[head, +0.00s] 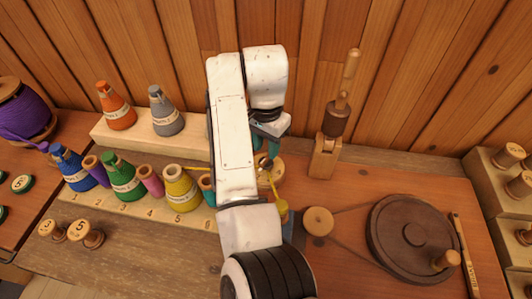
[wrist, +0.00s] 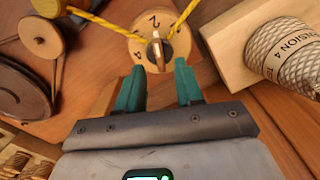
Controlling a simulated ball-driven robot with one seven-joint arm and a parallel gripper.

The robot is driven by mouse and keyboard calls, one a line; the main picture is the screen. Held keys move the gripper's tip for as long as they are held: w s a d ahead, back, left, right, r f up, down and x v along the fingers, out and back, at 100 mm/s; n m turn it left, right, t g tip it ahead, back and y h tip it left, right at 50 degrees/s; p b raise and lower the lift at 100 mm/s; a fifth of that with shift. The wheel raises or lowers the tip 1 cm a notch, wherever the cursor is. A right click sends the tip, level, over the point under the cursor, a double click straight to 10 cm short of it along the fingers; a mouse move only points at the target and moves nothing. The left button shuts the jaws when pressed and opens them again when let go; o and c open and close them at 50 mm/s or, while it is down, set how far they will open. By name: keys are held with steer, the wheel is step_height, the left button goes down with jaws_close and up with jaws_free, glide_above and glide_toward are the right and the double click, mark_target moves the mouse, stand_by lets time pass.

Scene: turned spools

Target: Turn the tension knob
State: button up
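The tension knob (wrist: 157,50) is a small upright grip with a dark and pale top, set on a round wooden dial (wrist: 178,46) marked with numerals, 2 and 4 among them. In the head view the dial (head: 276,172) is partly hidden behind my arm. My gripper (wrist: 161,66) has two teal fingers, spread apart with a clear gap and nothing between them. In the wrist view the knob appears just beyond the fingertips, roughly in line with the gap; I cannot tell whether they touch.
Yellow yarn (wrist: 105,20) runs past both sides of the dial. A grey cone (wrist: 290,50) stands at right in the wrist view. A wooden post with a handle (head: 336,120), a small pulley (head: 318,221) and a large dark wheel (head: 412,235) stand to the right. Several cones fill the left.

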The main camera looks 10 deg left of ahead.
mark_target(266, 158)
steer(key=shift+f, duration=1.75)
steer(key=shift+c, duration=0.4)
jaws_close()
